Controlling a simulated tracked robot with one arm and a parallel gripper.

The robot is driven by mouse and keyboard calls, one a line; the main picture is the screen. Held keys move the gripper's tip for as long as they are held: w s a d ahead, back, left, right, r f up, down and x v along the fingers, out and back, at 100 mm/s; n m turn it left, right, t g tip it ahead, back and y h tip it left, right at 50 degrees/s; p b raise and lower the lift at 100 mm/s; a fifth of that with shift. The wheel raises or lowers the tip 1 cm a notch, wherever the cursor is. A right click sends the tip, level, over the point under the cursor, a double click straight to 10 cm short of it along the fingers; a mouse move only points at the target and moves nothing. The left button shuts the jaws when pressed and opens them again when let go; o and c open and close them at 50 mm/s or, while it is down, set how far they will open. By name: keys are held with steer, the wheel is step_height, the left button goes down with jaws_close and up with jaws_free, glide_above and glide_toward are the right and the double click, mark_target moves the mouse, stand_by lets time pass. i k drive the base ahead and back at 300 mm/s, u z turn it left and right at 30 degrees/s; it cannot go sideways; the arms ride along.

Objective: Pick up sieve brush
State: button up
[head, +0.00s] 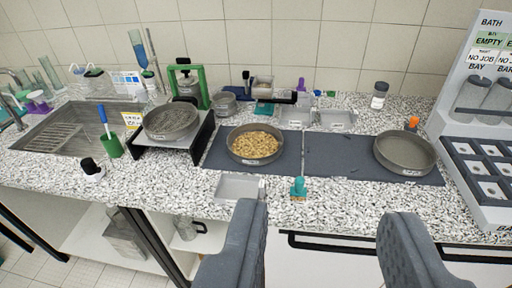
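A small teal handled piece (298,188) with a narrow orange-brown edge at its bottom stands near the counter's front edge; it looks like a small brush. A blue-handled tool (104,121) stands upright in a green cup (112,147) at left and may also be a brush. I cannot tell for sure which is the sieve brush. My gripper (325,212) is open, its two grey fingers wide apart at the bottom of the view. Nothing shows between the fingertips. The teal piece appears beyond them, between their lines.
A sieve of grain (256,159) and an empty sieve (405,168) sit on dark mats. A small grey tray (238,186) is left of the teal piece. Another sieve (171,134) rests on a stand. A sample rack (488,185) stands at right. A rail (350,246) runs below the counter front.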

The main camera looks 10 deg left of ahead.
mark_target(299, 190)
steer(key=z, duration=0.1)
steer(key=i, duration=1)
steer(key=z, duration=0.45)
